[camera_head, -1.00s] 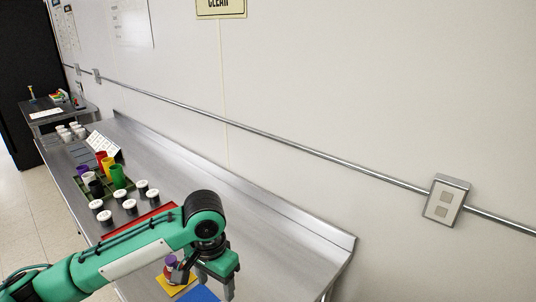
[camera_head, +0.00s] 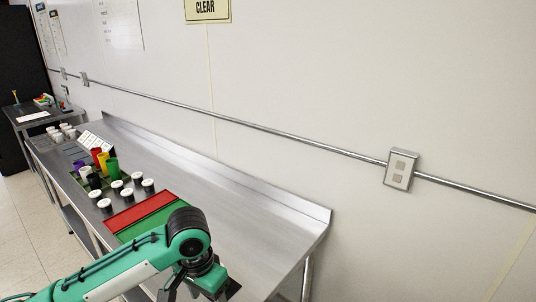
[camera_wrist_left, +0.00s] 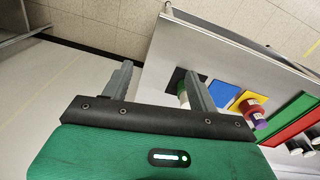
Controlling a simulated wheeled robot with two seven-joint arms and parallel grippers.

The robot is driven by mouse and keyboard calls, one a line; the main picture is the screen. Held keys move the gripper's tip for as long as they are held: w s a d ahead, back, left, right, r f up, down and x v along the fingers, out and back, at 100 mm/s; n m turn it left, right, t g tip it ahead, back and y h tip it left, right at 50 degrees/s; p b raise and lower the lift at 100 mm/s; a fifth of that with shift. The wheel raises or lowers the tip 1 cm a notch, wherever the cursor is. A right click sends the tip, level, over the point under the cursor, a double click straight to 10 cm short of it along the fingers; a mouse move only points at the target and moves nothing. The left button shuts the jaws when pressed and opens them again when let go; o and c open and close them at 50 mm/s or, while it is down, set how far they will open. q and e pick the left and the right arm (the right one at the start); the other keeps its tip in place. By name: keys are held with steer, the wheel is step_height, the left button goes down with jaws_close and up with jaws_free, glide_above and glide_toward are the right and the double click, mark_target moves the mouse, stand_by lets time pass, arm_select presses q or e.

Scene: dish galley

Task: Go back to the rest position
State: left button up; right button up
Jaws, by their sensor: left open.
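My left gripper (camera_wrist_left: 160,82) is open and empty in the left wrist view, with its two grey fingers apart. One finger overlaps the view of a green and white cup standing on a black mat (camera_wrist_left: 176,76); I cannot tell the distance. In the head view my green left arm (camera_head: 120,272) comes in from the bottom left and its wrist is at the bottom, over the near end of the steel table (camera_head: 255,222); the fingers are not clear there. My right gripper is not in view.
A red mat (camera_head: 140,208) and a green mat lie on the table, with several white-lidded jars (camera_head: 149,186) and coloured cups (camera_head: 111,165) beyond. A blue mat (camera_wrist_left: 224,95) and a yellow mat with red, purple and white items show in the wrist view. A wall rail runs behind.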

arm_select(q)
steer(key=s+d+f+t+h, duration=0.2)
steer(key=s+d+f+h, duration=0.2)
steer(key=s+f, duration=0.5)
steer(key=s+a+f+n+t+y, duration=0.1)
steer(key=s+a+f+n+y, duration=0.1)
steer(key=s+a+f, duration=0.35)
steer(key=s+a+f+n+y, duration=0.2)
steer(key=s+a+f, duration=0.1)
steer(key=s+a, duration=0.55)
step_height(320, 180, down, 32)
steer(key=r+g, duration=0.1)
steer(key=s+a+f+g, duration=0.1)
steer(key=s+a+f, duration=0.2)
steer(key=s+f, duration=1.5)
steer(key=shift+s+f+y, duration=0.25)
steer(key=shift+f+y, duration=0.05)
steer(key=shift+f, duration=0.4)
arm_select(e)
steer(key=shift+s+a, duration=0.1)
